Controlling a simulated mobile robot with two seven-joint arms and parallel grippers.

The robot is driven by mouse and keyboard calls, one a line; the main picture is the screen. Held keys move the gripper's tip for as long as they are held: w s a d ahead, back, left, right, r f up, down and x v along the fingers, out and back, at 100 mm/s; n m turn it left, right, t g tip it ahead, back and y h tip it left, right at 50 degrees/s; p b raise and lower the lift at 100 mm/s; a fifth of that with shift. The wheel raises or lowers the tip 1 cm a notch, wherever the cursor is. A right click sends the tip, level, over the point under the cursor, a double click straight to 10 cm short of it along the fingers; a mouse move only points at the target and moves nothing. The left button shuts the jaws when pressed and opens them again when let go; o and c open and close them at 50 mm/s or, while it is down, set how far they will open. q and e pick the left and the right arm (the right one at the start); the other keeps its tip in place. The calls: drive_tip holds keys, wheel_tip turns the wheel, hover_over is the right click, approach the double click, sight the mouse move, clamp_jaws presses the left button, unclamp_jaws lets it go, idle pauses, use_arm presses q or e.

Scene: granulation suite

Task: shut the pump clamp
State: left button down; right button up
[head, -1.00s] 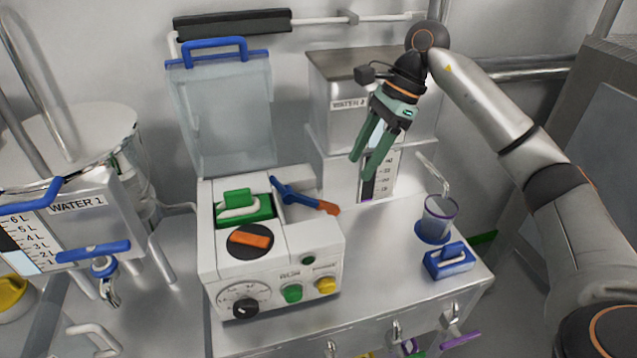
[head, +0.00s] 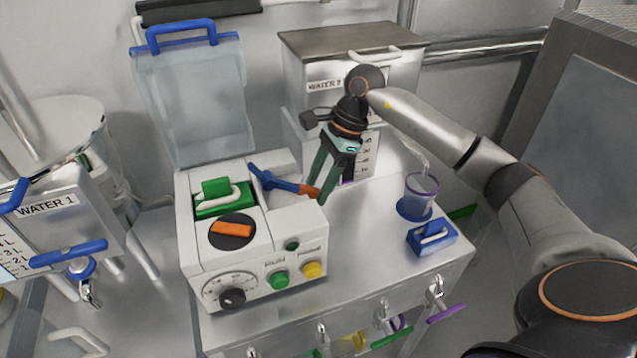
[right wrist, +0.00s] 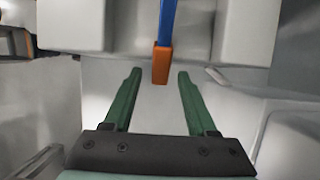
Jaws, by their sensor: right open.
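The white pump (head: 255,240) stands on the metal bench. Its clamp is a blue lever (head: 278,181) with an orange tip (head: 309,191); it sticks out past the pump's right side. My right gripper (head: 320,193) is open, with green fingers at the lever's tip. In the right wrist view the orange tip (right wrist: 161,66) lies ahead of and between the two open fingers (right wrist: 157,76), with gaps on both sides. I cannot tell whether anything touches. My left gripper is not in view.
A blue-rimmed cup (head: 420,194) and a blue block with a handle (head: 431,239) stand on the bench at the right. A clear panel with a blue handle (head: 195,100) rises behind the pump. The WATER 2 tank (head: 310,100) stands behind the gripper.

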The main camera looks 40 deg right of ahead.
drive_tip(key=shift+a+f, duration=0.1)
drive_tip(key=shift+f, duration=0.1)
clamp_jaws()
idle(0.4)
idle(1.0)
